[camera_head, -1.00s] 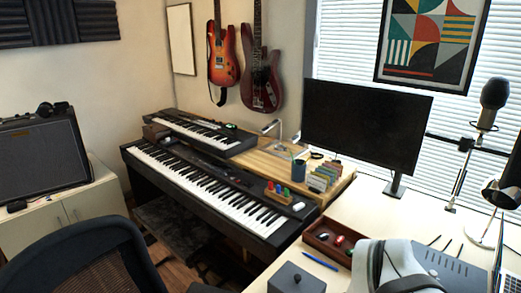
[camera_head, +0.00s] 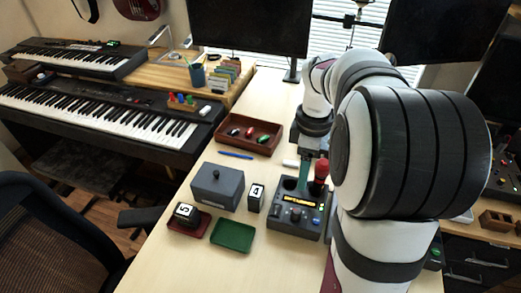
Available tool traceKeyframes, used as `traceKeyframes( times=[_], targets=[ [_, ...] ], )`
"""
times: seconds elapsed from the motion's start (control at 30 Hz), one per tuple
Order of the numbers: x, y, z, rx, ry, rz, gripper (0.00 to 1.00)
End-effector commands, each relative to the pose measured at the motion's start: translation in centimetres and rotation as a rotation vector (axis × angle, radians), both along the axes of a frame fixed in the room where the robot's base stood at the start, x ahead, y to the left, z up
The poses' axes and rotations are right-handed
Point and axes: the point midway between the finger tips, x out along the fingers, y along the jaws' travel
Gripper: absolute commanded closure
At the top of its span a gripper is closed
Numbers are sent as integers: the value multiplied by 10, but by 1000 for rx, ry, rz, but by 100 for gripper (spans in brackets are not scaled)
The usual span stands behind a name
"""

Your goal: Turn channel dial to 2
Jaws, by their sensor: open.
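Other small knobs sit beside the blue one. I cannot tell which is the channel dial, and its number is too small to read. My gripper (camera_head: 308,170) is open, pointing down at the back of the box. My arm partly hides it, and I cannot tell whether it touches anything. A red upright piece shows beside the gripper.
Behind are a blue pen (camera_head: 236,155) and a brown tray (camera_head: 270,142).

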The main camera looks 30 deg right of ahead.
Motion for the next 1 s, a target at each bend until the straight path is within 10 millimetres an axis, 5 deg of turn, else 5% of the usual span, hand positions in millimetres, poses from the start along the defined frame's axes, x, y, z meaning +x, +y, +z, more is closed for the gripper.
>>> traceKeyframes(
  times=[0.17, 0.4, 0.6, 1.0],
  targets=[
    [-1, 2, -27, 4, 6, 0, 36],
    [-1, 2, -100, 4, 6, -1, 36],
    [-1, 2, -142, 3, 3, -4, 36],
    [0, 2, -157, 1, -1, -3, 36]
  ],
)
